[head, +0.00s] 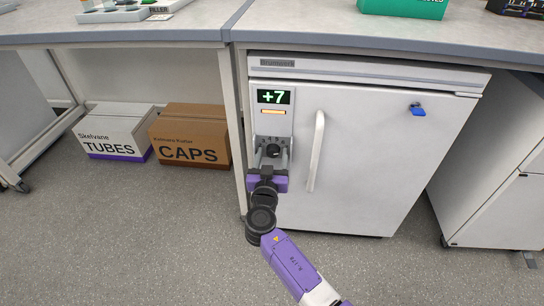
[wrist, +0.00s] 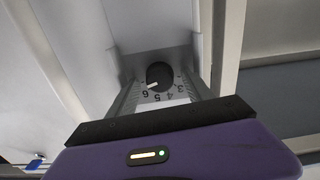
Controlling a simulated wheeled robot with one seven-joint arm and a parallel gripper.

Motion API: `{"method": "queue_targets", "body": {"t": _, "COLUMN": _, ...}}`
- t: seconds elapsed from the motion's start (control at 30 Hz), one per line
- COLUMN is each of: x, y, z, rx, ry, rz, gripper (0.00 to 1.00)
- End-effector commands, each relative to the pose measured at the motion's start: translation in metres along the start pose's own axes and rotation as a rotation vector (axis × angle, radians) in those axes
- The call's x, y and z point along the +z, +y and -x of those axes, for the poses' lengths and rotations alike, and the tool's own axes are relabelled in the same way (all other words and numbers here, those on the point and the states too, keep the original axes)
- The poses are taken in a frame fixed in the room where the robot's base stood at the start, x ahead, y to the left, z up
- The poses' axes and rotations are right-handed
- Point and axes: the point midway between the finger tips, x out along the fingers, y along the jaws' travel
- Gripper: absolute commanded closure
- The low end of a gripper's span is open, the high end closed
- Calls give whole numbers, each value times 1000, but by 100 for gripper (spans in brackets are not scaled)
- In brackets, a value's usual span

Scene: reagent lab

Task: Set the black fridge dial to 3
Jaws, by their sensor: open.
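The white fridge (head: 365,170) stands under the bench with its door shut. Its black dial (wrist: 159,76) is round and sits on a light panel at the fridge's left edge. In the wrist view the dial's white mark points towards the 6, and the numbers 5, 4 and 3 run to the right of it. In the head view the dial (head: 271,151) is partly hidden by my gripper (head: 271,146). My gripper is open, with one finger on each side of the dial. I cannot tell whether the fingers touch it.
A display (head: 272,97) above the dial reads +7, with an orange bar (head: 272,111) under it. A vertical door handle (head: 316,152) stands just right of my gripper. A blue lock or key (head: 417,109) is at upper right. A bench leg (head: 236,130) is close on the left.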

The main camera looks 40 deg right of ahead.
Motion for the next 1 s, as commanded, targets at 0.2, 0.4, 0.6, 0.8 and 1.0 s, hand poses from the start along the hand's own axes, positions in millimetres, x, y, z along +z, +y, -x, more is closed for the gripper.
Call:
{"method": "queue_targets", "body": {"t": 0.2, "x": 0, "y": 0, "z": -2, "rx": -1, "ry": 0, "rz": 1, "gripper": 41}}
{"method": "queue_targets", "body": {"t": 0.4, "x": 0, "y": 0, "z": -2, "rx": -1, "ry": 0, "rz": 1, "gripper": 66}}
{"method": "queue_targets", "body": {"t": 0.6, "x": 0, "y": 0, "z": -2, "rx": -1, "ry": 0, "rz": 1, "gripper": 100}}
{"method": "queue_targets", "body": {"t": 0.8, "x": 1, "y": 0, "z": -1, "rx": -1, "ry": 0, "rz": 16, "gripper": 100}}
{"method": "queue_targets", "body": {"t": 1.0, "x": 1, "y": 0, "z": -1, "rx": -1, "ry": 0, "rz": 90, "gripper": 100}}
